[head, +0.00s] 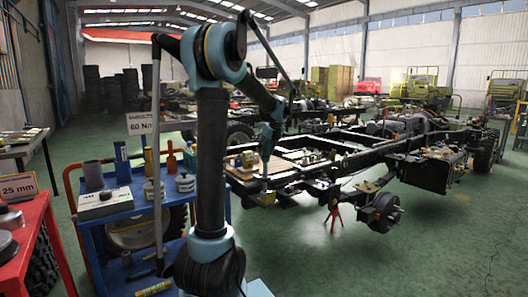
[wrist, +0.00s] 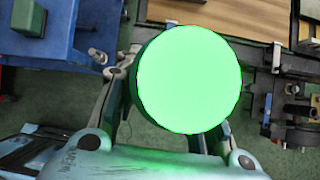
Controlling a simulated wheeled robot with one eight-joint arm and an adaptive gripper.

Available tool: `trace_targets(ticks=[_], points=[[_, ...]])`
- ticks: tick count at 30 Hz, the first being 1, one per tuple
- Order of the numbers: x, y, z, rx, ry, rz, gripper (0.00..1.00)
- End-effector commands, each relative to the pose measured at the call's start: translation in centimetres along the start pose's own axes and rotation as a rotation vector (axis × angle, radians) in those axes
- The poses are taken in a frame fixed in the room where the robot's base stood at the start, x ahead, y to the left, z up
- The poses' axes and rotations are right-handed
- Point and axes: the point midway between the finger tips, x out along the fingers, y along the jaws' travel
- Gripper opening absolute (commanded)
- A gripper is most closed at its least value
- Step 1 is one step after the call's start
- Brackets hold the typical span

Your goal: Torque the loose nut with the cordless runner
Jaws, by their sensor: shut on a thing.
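My gripper (head: 268,137) hangs from my arm above the near end of the chassis frame (head: 345,160) in the head view. In the wrist view my gripper's two fingers are spread around a thing with a round, bright green glowing face, which I take to be the cordless runner (wrist: 190,80). The gripper is shut on it. The green face hides the fingertips and what lies beneath it. In the head view a thin grey part reaches down below the gripper beside the frame. I cannot make out the loose nut in either view.
A blue cart (head: 130,207) with cans, bottles and a white box (head: 103,203) stands at left, with a 60 Nm sign (head: 140,123). A red table (head: 38,225) is at far left. A wooden board (wrist: 238,18) lies by the frame. Green floor (head: 430,245) is open at right.

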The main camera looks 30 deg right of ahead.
Motion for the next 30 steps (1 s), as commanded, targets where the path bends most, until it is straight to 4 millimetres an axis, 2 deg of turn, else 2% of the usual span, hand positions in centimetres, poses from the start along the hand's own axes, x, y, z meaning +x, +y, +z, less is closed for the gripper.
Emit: trace_targets(ticks=[8, 30], points=[[0.0, 0.1, -0.1, -0.001, 0.003, 0.001, 0.0], [-1.8, 0.0, 1.1, 0.0, 0.0, 0.0, 0.0]])
